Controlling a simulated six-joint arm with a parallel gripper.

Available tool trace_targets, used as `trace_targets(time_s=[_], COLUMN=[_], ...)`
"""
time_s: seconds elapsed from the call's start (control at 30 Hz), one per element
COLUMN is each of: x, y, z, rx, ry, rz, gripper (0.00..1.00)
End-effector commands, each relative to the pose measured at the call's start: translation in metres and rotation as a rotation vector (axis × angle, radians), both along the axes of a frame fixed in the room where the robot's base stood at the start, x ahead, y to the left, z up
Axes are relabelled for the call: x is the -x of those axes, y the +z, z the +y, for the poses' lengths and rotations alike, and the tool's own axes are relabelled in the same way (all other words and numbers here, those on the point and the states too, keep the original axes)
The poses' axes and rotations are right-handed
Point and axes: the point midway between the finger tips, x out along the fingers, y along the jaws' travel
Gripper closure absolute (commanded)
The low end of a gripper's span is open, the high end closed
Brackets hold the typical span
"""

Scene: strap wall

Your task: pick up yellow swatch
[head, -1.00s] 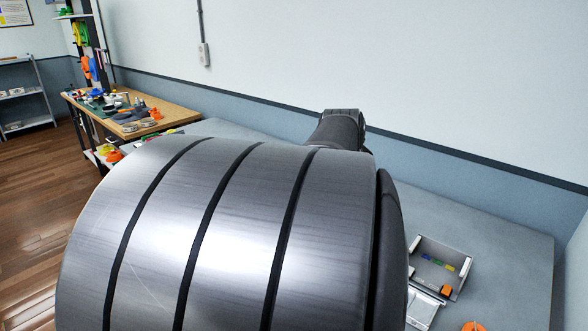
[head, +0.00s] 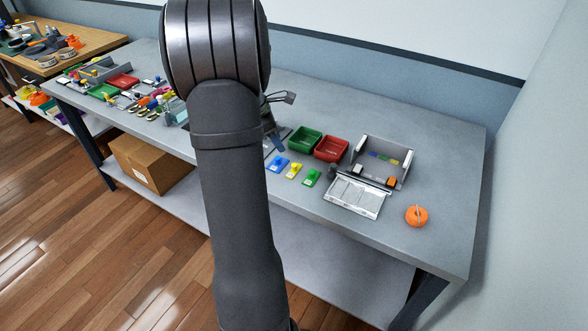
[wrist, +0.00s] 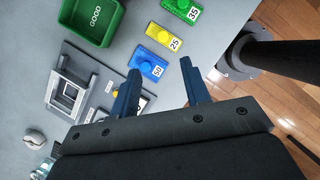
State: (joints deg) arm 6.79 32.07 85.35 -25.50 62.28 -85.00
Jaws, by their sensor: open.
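The yellow swatch (wrist: 165,39) has a yellow knob and a label reading 25. It lies flat on the bench between the blue swatch (wrist: 148,62) and the green swatch (wrist: 183,9). It also shows in the head view (head: 293,171). My gripper (wrist: 160,69) is open with nothing held. In the wrist view its fingertips are nearest the blue swatch, and the yellow one appears beyond them. In the head view my arm hides most of the gripper; a dark blue finger shows left of the swatches.
A green bin marked GOOD (wrist: 95,19) and a red bin (head: 331,149) stand behind the swatches. A grey open box (head: 383,155), a clear-lidded tray (head: 354,196) and an orange round object (head: 416,216) are to the right. A grey fixture (wrist: 80,90) is beside the gripper.

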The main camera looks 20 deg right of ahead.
Motion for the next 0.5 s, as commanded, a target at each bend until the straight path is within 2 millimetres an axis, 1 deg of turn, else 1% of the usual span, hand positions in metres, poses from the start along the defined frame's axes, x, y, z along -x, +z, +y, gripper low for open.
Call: trace_targets(time_s=[0.03, 0.2, 0.3, 0.5], x=[0.001, 0.001, 0.001, 0.002], y=[-0.012, -0.042, -0.052, -0.064], z=[-0.005, -0.017, -0.022, -0.027], rx=[-0.001, -0.001, -0.001, -0.001], ry=[-0.003, -0.003, -0.003, -0.004], rz=[0.005, 0.002, 0.001, 0.001], gripper=[0.57, 0.57, 0.57, 0.57])
